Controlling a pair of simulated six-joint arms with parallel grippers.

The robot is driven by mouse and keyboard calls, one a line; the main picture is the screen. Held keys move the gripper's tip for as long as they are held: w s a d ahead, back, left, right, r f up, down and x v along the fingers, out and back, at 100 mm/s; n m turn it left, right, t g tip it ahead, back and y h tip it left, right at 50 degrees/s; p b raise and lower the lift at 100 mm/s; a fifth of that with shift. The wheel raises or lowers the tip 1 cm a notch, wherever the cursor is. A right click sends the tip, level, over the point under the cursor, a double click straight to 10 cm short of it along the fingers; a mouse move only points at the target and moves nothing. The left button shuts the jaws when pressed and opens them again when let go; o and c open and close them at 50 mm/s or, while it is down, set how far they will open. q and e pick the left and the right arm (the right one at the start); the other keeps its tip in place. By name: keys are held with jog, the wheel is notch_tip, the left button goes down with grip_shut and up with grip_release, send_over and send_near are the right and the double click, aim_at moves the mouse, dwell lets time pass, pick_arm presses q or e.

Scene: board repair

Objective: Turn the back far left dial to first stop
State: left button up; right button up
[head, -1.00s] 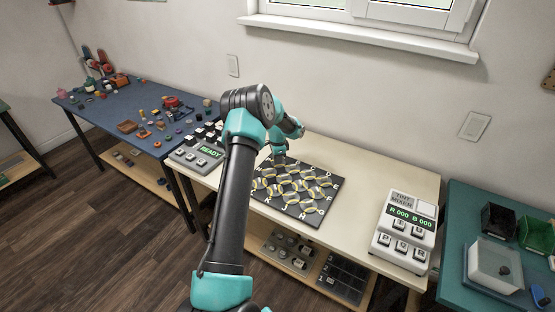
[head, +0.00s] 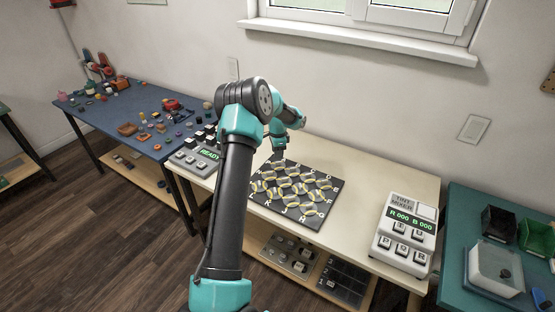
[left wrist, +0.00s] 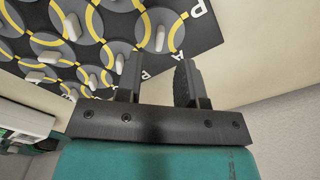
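A dark square board (head: 313,222) with yellow rings and several grey dials lies on the cream table. Its lettered back left corner is partly behind my left gripper (head: 279,151) in the head view. In the left wrist view, the corner dial (left wrist: 158,38) beside the letters P and A has a pale upright lever on a round grey base. My left gripper, also in the left wrist view (left wrist: 160,58), is open and empty. Its two dark fingers are apart, with that dial just past their tips, and they appear not to touch it. My right gripper is not in view.
A grey READY box (head: 195,158) stands left of the board. A white mixer console (head: 405,232) with keys stands at the table's right end. The cream table between board and console is clear. A blue table (head: 95,115) with small parts stands at left.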

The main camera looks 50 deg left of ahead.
pick_arm(q)
notch_tip(320, 180, up, 12)
dwell(0.4)
dwell(0.3)
